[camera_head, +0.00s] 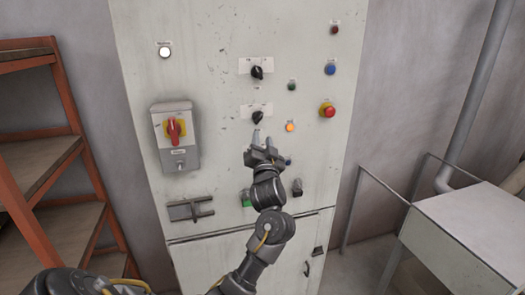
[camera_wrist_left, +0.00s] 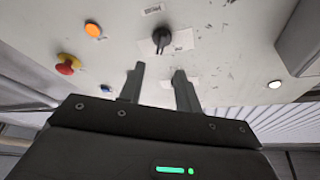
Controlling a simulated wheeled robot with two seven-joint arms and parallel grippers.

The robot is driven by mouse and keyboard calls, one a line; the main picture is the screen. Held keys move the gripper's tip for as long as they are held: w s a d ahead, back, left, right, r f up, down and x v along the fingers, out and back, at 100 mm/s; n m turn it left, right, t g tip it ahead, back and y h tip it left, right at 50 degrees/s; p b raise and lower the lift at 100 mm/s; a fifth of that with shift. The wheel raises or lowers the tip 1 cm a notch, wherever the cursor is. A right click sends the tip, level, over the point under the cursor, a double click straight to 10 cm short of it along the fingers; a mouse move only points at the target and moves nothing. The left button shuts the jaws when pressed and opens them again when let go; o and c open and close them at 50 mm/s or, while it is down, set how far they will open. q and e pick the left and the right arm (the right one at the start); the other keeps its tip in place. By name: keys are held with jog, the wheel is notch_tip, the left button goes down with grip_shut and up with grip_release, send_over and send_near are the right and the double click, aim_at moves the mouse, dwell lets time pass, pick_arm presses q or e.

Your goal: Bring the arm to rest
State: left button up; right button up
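My left gripper (camera_head: 262,138) is raised in front of the control cabinet (camera_head: 215,95), just below the lower black rotary knob (camera_head: 257,117). In the left wrist view its two fingers (camera_wrist_left: 158,88) stand apart with nothing between them, so it is open and empty. The same knob (camera_wrist_left: 163,38) shows beyond the fingertips on its white label plate. A gap seems to lie between fingertips and panel, but touching cannot be ruled out. Another dark arm part (camera_head: 75,283) shows at the lower left. My right gripper is not in view.
The cabinet carries an upper rotary knob (camera_head: 257,72), a lit orange button (camera_head: 290,126), a red emergency button (camera_head: 327,110) and a red-yellow switch (camera_head: 174,128). An orange shelf rack (camera_head: 60,160) stands left. A pale metal table (camera_head: 470,225) stands right.

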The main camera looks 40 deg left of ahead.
pick_arm(q)
jog(key=shift+s+d+f, duration=0.25)
jog(key=shift+s+d, duration=0.1)
jog(key=shift+s, duration=0.15)
